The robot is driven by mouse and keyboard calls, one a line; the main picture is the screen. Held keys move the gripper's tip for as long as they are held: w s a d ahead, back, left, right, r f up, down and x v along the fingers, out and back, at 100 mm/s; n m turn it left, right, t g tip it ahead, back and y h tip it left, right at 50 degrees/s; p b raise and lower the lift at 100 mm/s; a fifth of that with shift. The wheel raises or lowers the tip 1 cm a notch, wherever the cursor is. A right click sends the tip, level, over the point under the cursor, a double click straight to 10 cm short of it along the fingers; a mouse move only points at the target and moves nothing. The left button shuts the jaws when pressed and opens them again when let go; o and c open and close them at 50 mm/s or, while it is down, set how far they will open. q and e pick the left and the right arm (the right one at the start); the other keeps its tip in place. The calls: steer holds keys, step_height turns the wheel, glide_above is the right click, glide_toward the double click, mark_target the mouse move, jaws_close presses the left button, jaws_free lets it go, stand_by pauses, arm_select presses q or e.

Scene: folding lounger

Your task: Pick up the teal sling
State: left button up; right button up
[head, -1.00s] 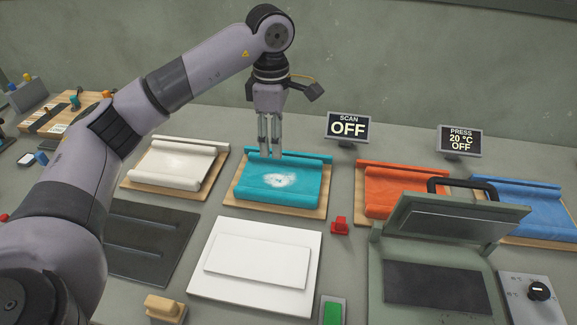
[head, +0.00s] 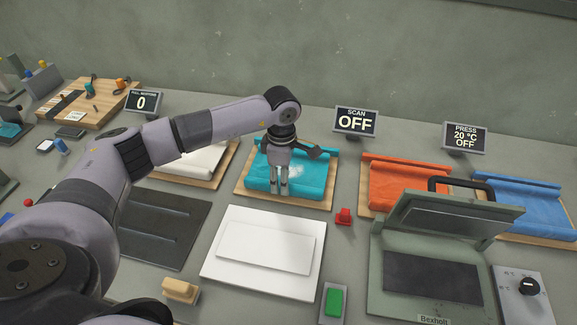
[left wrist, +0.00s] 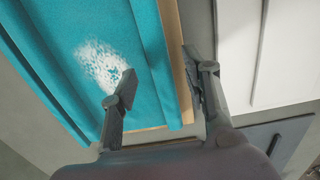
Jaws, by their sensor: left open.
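The teal sling (head: 315,180) lies on a wooden board (head: 243,186) at the back middle of the bench, with a whitish patch on its top. It also shows in the left wrist view (left wrist: 40,45), with the patch near one finger. My left gripper (head: 280,192) points down at the sling's near edge. In the left wrist view my gripper (left wrist: 158,82) is open, one finger over the sling and the other beyond its near edge, by the board's rim. Whether the fingers touch the cloth I cannot tell. My right gripper is not in view.
Cream (head: 205,160), orange (head: 405,188) and blue (head: 525,198) slings lie on boards to the sides. An open press (head: 430,275) stands front right. SCAN (head: 355,121) and PRESS (head: 464,137) displays read OFF.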

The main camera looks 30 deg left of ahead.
arm_select(q)
steer(key=shift+f, duration=0.8)
steer(key=shift+c, duration=0.3)
jaws_close()
